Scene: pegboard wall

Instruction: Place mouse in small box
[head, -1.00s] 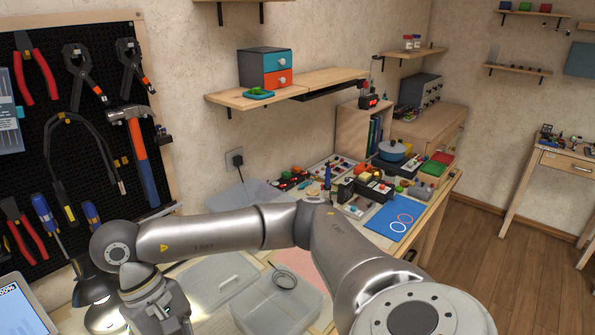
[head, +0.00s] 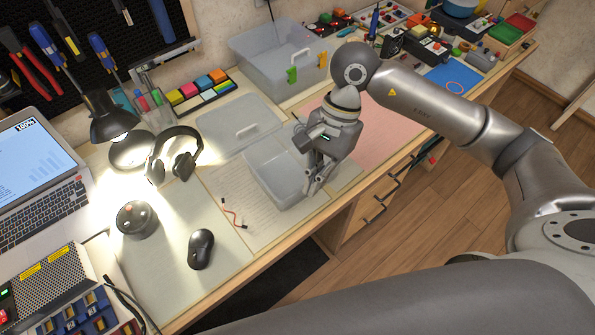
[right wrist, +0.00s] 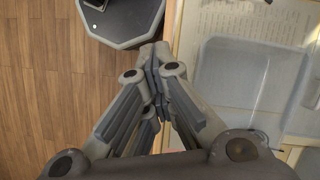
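A black computer mouse (head: 201,249) lies on the pale mat at the front of the desk. The small clear box (head: 262,176) stands open, right of the mouse and further back; its inside looks empty. It also shows in the right wrist view (right wrist: 245,85), right of the fingers. My right gripper (head: 312,190) hangs at the box's right front side, over the desk's front edge. Its fingers come together at the tips, with nothing seen between them. Whether it touches the box is unclear. My left gripper is not in view.
A lit black lamp (head: 112,125), headphones (head: 174,157) and a round black knob (head: 137,219) stand left of the box. A flat clear lid (head: 238,124) lies behind it, near a larger clear bin (head: 270,60). A red-tipped cable (head: 232,212) lies between mouse and box.

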